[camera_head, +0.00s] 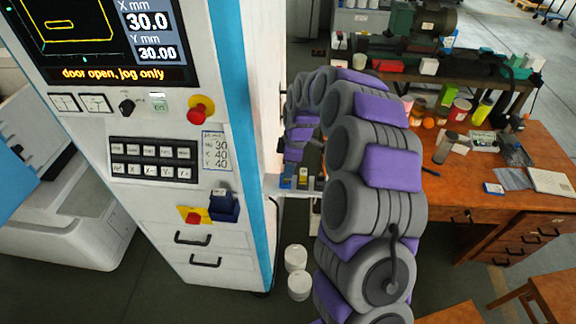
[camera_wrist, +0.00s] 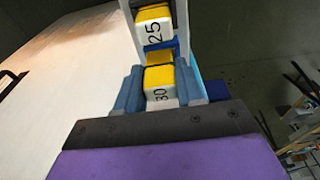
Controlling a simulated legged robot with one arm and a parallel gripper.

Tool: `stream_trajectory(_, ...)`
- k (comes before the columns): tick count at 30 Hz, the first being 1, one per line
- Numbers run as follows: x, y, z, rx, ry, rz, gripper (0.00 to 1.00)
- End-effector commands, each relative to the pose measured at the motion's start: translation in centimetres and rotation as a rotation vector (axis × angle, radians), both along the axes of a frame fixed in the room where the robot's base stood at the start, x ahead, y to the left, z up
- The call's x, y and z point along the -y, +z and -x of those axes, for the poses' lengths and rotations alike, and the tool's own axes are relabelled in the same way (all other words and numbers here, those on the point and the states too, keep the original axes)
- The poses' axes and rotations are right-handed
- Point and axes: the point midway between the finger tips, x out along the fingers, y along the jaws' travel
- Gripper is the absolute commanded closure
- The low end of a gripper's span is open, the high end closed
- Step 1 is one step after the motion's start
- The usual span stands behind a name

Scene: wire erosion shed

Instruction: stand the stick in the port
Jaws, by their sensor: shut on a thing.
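In the wrist view, my gripper (camera_wrist: 160,86) is shut on a yellow and white stick (camera_wrist: 159,78) marked 30, with a blue-grey finger on each side of it. A second yellow and white piece (camera_wrist: 153,28), marked 25, stands just beyond in a pale holder, with blue and yellow parts between the two. In the head view, my gripper (camera_head: 297,172) is at a small shelf (camera_head: 273,187) on the machine's right side, mostly hidden by my arm. I cannot tell whether the held stick still touches the holder. I cannot make out a port for certain.
The white machine (camera_head: 172,242) has a screen reading "door open, jog only". A dark blue box (camera_head: 223,206) sticks out from its front. White tubs (camera_head: 298,286) stand on the floor below the shelf. A cluttered wooden bench (camera_head: 480,195) is at the right.

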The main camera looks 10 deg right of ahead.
Motion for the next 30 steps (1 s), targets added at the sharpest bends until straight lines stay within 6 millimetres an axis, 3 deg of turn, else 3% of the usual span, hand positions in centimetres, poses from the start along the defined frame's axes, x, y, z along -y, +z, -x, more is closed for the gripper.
stream_trajectory(5, -0.5, -0.5, 0.0, -0.001, 0.003, 0.005, 0.97)
stream_trajectory(6, -0.7, -0.5, 0.0, -0.001, 0.003, 0.006, 0.60)
stream_trajectory(13, -0.6, -0.5, 0.0, -0.001, 0.002, 0.005, 0.38)
stream_trajectory(23, -0.1, 0.0, 0.0, -0.001, 0.001, 0.000, 0.37)
stream_trajectory(30, 0.0, 3.8, 0.1, 0.003, 0.002, 0.004, 0.37)
